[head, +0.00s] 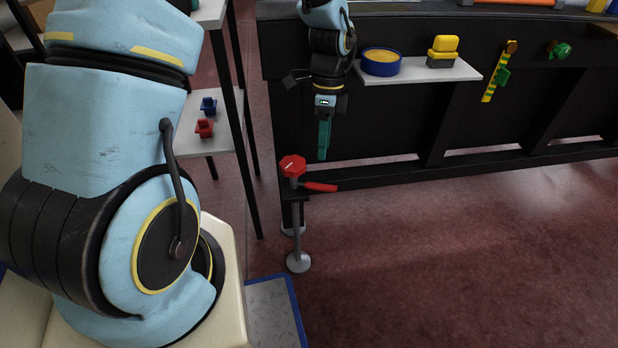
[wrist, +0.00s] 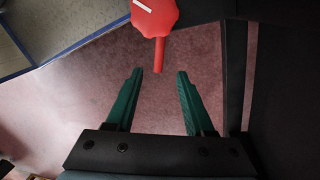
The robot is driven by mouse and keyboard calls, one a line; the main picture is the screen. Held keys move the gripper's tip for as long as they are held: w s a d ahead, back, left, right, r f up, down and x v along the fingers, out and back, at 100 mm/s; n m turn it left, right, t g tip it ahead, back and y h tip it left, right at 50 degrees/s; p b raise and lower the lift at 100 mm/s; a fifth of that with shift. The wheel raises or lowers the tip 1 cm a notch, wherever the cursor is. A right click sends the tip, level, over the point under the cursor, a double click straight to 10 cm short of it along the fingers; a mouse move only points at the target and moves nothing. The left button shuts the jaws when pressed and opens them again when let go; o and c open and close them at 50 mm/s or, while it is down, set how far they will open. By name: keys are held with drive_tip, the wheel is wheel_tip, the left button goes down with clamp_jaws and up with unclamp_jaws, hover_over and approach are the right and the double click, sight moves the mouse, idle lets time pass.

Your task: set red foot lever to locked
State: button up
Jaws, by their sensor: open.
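The red foot lever (head: 321,187) is a short red bar pointing right from a low black stand, just below a red lobed knob (head: 292,166). In the wrist view the red knob (wrist: 155,16) is at the top, with a red bar (wrist: 159,54) pointing down toward the space between my fingers. My gripper (head: 323,156) points down above the lever, and its green fingers are apart and empty. In the wrist view my gripper (wrist: 160,72) spans the bar's end in the picture; it appears higher than the bar, not touching. I cannot read any lock marking.
The stand (head: 297,225) rises from round feet on the reddish floor. A black bench frame (head: 400,150) runs behind it, with a grey shelf (head: 410,72) holding a blue-yellow bowl (head: 381,62) and a yellow block (head: 444,48). A shelf rack (head: 240,120) stands left. Floor at right is clear.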

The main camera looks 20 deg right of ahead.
sight(316, 186)
drive_tip(key=f, duration=0.3)
drive_tip(key=s+f+b, duration=0.1)
drive_tip(key=f, duration=0.2)
drive_tip(key=a+f+b, duration=0.1)
drive_tip(key=f, duration=0.3)
drive_tip(key=shift+s, duration=0.4)
clamp_jaws()
idle(0.9)
